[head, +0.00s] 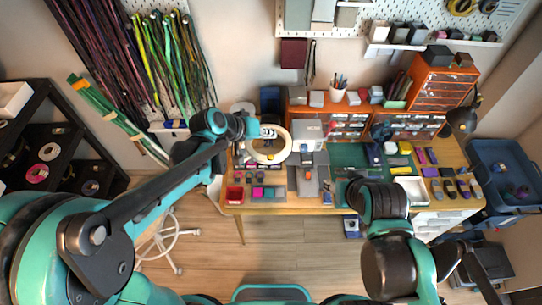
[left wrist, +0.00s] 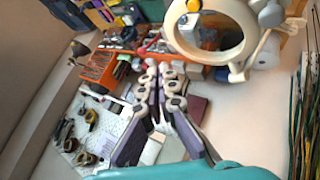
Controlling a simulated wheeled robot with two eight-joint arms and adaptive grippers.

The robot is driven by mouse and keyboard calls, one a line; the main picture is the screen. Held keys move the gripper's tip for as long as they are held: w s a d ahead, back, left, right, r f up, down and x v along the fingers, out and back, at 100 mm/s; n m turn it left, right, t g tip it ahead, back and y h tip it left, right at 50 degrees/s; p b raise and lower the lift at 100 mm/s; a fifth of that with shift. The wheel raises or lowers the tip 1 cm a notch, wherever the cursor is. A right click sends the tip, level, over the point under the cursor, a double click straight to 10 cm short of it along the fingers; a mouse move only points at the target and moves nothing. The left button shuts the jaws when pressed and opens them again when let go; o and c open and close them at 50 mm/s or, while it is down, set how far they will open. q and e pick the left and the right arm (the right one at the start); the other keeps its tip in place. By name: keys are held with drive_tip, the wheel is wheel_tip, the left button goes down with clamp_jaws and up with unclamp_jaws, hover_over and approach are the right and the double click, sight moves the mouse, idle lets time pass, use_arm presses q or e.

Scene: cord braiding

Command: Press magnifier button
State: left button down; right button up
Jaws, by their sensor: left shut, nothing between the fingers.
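The magnifier is a white ring (head: 250,152) on the table's left part in the head view. I cannot tell for sure which is the button. My left gripper (head: 270,132) is at the ring's upper edge in the head view; contact cannot be told. In the left wrist view the left gripper's fingers (left wrist: 161,70) are together and empty, below and left of the ring. My right gripper is not seen.
The wooden table (head: 240,207) holds an orange drawer unit (head: 440,87), a green mat (head: 346,155), a white tray (head: 412,190) and several small boxes. Hanging cords (head: 160,60) are at the left. A black lamp (head: 464,120) stands at the right.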

sight(269, 158)
use_arm(q)
wheel_tip(269, 158, down, 8)
drive_tip(key=b, duration=0.6)
drive_tip(key=shift+f+b, duration=0.4)
drive_tip(key=shift+b, duration=0.1)
idle(0.8)
drive_tip(key=shift+f+b, duration=0.35)
drive_tip(key=shift+b, duration=0.05)
drive_tip(key=shift+f+b, duration=0.35)
drive_tip(key=shift+f, duration=0.05)
idle(0.4)
drive_tip(key=shift+r, duration=0.2)
drive_tip(key=shift+r+p, duration=0.6)
drive_tip(key=shift+r, duration=0.05)
